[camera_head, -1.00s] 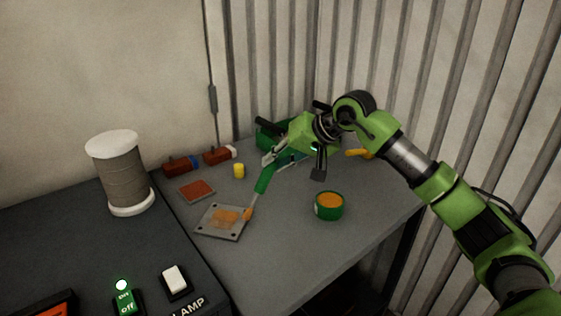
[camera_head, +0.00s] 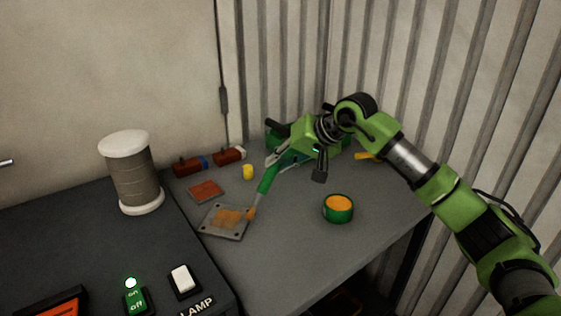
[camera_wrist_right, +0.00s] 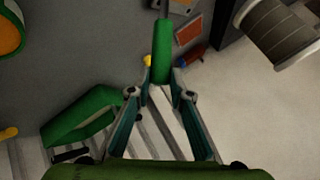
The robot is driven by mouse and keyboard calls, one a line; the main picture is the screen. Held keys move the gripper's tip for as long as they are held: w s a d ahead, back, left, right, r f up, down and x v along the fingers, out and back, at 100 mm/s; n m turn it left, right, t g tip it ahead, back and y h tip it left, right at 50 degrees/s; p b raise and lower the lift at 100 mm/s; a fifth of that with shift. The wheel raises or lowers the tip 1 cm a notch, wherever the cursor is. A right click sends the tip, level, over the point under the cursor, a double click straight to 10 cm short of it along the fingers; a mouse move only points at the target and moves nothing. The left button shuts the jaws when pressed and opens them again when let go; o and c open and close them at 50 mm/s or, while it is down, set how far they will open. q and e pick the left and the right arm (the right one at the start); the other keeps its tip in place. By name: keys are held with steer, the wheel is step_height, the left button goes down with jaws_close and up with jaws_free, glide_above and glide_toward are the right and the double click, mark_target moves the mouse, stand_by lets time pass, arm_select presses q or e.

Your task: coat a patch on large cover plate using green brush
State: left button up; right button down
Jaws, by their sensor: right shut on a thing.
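The large cover plate (camera_head: 237,234) lies flat on the grey table in the head view, a square metal plate with holes at its corners and an orange coating over much of its middle. My right gripper (camera_head: 276,163) is shut on the green brush (camera_head: 266,181), which slants down to the left. The brush's orange-tinted tip is at the plate's right edge; I cannot tell whether it touches. In the right wrist view the brush's green handle (camera_wrist_right: 162,50) sits between the fingertips (camera_wrist_right: 161,88). My left gripper is not in view.
An open green tin of orange paint (camera_head: 338,209) stands right of the plate. A red square (camera_head: 206,191), a yellow cylinder (camera_head: 248,172) and red-brown blocks (camera_head: 229,155) lie behind. A dark bench with a spool (camera_head: 133,175) and switches (camera_head: 183,280) is at left.

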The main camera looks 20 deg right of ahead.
step_height(320, 180, up, 8)
steer(key=p, duration=0.4)
stand_by(1.1)
